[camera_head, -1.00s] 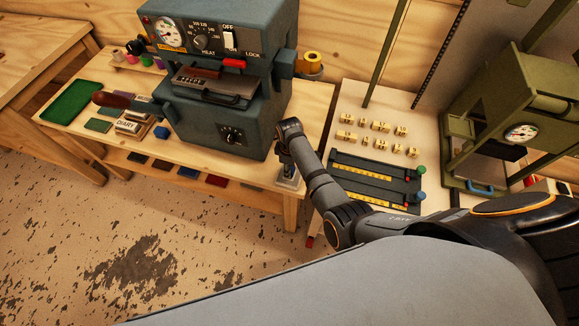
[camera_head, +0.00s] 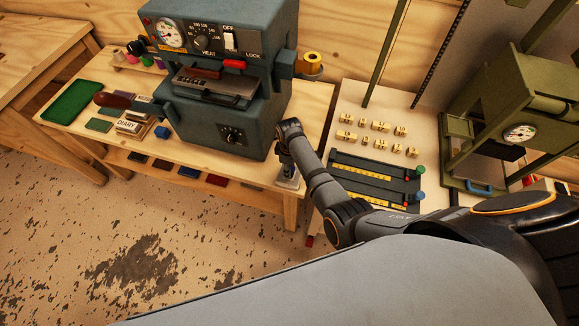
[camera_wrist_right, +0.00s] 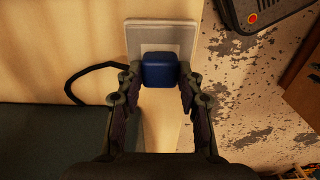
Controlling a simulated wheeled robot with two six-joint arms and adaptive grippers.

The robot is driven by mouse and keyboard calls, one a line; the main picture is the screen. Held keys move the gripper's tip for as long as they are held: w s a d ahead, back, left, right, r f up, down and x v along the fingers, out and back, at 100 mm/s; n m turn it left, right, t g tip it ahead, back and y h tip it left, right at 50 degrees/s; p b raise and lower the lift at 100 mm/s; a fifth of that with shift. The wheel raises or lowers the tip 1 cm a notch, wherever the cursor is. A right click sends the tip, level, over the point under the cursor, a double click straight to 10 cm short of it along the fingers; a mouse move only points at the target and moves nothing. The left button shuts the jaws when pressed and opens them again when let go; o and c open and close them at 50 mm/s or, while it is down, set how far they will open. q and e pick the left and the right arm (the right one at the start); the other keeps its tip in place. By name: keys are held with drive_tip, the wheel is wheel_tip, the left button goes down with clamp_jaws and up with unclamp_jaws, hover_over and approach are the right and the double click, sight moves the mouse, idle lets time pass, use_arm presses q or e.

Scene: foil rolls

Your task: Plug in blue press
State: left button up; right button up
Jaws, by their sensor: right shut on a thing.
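The blue-grey press (camera_head: 215,130) stands on the wooden bench, with a gauge, a heat knob and an OFF switch on its front. In the right wrist view, my right gripper (camera_wrist_right: 159,84) is shut on a blue plug (camera_wrist_right: 159,70). The plug is in front of the lower part of a pale socket plate (camera_wrist_right: 160,33) and overlaps it. I cannot tell how deep the plug sits. A black cable (camera_wrist_right: 88,74) runs on the left. In the head view, my right gripper (camera_head: 287,165) is at the bench's right end, its fingers hard to see. My left gripper is not in view.
Brass type blocks (camera_head: 378,126) and two dark racks (camera_head: 375,180) lie on the bench to the right. A green press (camera_head: 520,130) stands at far right. Small books, pads and a green tray (camera_head: 72,101) lie left of the blue-grey press. The floor in front is clear.

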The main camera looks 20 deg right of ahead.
drive_tip(key=shift+p, duration=0.3)
idle(0.5)
drive_tip(key=shift+f+b, duration=0.45)
drive_tip(key=shift+f, duration=0.15)
idle(0.4)
drive_tip(key=o, duration=1.1)
drive_tip(key=shift+o, duration=0.2)
wheel_tip(320, 180, up, 12)
